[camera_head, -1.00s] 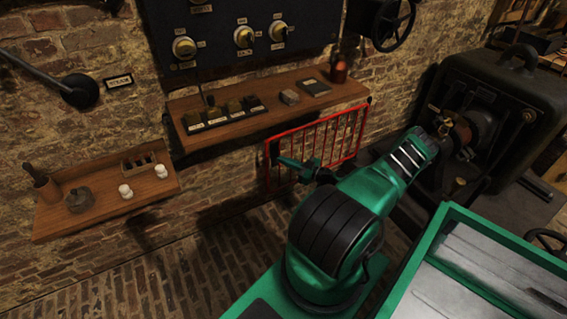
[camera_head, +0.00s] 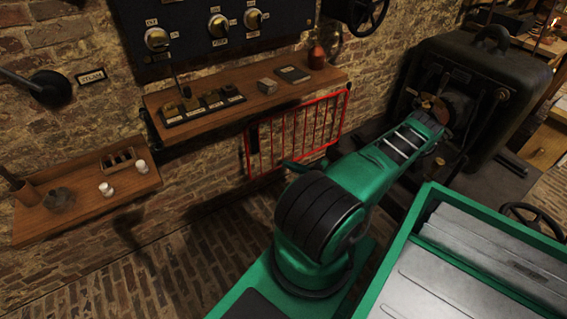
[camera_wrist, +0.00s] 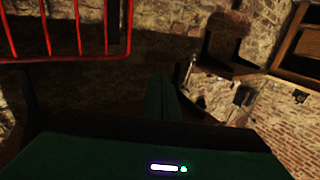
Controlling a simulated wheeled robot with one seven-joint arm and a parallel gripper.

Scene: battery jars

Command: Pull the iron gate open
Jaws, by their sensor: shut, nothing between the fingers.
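The iron gate (camera_head: 297,136) is a red barred frame below the right end of the long shelf, beside the brick wall. It has a dark plate (camera_head: 250,142) at its left end. Its lower corner also shows at the upper left of the wrist view (camera_wrist: 78,28). My gripper (camera_wrist: 163,98) shows dark in the wrist view, shut and empty, below and to the right of the gate's corner and apart from it in that picture. In the head view my arm mostly hides the gripper. I cannot tell how far the gate stands from the wall.
The long wooden shelf (camera_head: 240,108) overhangs the gate's left part. A lower shelf (camera_head: 88,200) with small white jars is at left. A dark machine (camera_head: 465,90) stands at right. Brick floor (camera_head: 190,260) is free below the shelves.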

